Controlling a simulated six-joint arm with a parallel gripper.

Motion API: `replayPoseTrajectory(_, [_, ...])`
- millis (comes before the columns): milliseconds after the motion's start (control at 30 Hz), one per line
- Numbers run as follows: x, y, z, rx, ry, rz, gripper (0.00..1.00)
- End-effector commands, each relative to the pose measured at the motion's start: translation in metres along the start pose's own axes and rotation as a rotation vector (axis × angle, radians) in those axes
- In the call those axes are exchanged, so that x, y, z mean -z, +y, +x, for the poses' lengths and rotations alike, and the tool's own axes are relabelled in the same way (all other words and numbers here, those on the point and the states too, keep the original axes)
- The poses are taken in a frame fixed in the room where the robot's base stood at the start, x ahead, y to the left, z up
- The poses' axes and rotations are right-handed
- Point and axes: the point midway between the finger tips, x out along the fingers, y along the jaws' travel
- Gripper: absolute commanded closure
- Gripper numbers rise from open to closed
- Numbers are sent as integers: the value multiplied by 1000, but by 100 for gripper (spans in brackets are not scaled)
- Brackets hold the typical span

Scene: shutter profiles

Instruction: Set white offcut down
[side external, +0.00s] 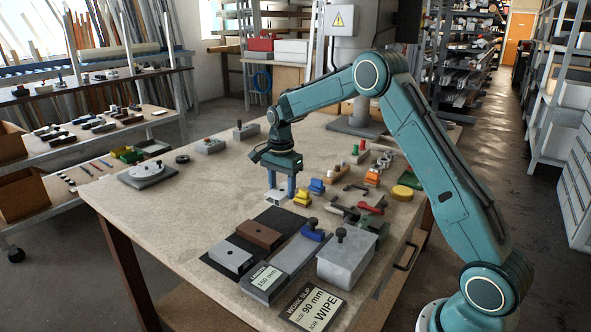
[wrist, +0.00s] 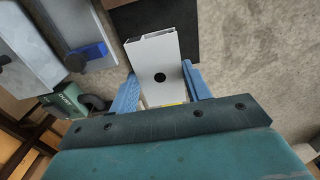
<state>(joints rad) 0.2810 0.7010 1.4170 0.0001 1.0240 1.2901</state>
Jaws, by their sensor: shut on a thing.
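The white offcut (side external: 277,197) is a short hollow white profile. In the wrist view, the white offcut (wrist: 152,58) shows a dark round hole in its upper face and an open, chambered end. My gripper (side external: 281,184) has blue fingers and points down over the table. In the wrist view, my gripper (wrist: 160,88) has one finger on each side of the offcut, shut on it. The offcut is at the far edge of a black mat (side external: 280,218). I cannot tell whether its underside touches the surface or hangs slightly above.
A brown profile (side external: 258,235) and a grey profile (side external: 231,257) lie nearer the front. A grey block with a knob (side external: 346,257) stands to the right. Yellow and blue pieces (side external: 302,197) are close right of my gripper. The tabletop (side external: 180,215) on the left is clear.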

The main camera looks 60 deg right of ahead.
Motion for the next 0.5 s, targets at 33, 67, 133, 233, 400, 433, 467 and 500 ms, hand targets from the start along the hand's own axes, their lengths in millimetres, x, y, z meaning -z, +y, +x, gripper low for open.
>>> replayPoseTrajectory(33, [0, 0, 8, -3, -1, 0, 75])
replayPoseTrajectory(67, [0, 0, 13, -2, -1, 0, 75])
replayPoseTrajectory(133, [0, 1, 21, -3, -1, 0, 75])
replayPoseTrajectory(233, [0, 0, 27, 0, 0, 0, 75])
replayPoseTrajectory(400, [0, 0, 29, 1, 0, 0, 75])
replayPoseTrajectory(433, [0, 0, 29, 1, 0, 0, 75])
replayPoseTrajectory(467, [0, 0, 30, 0, 0, 0, 75])
replayPoseTrajectory(500, [0, 0, 31, 0, 0, 0, 75])
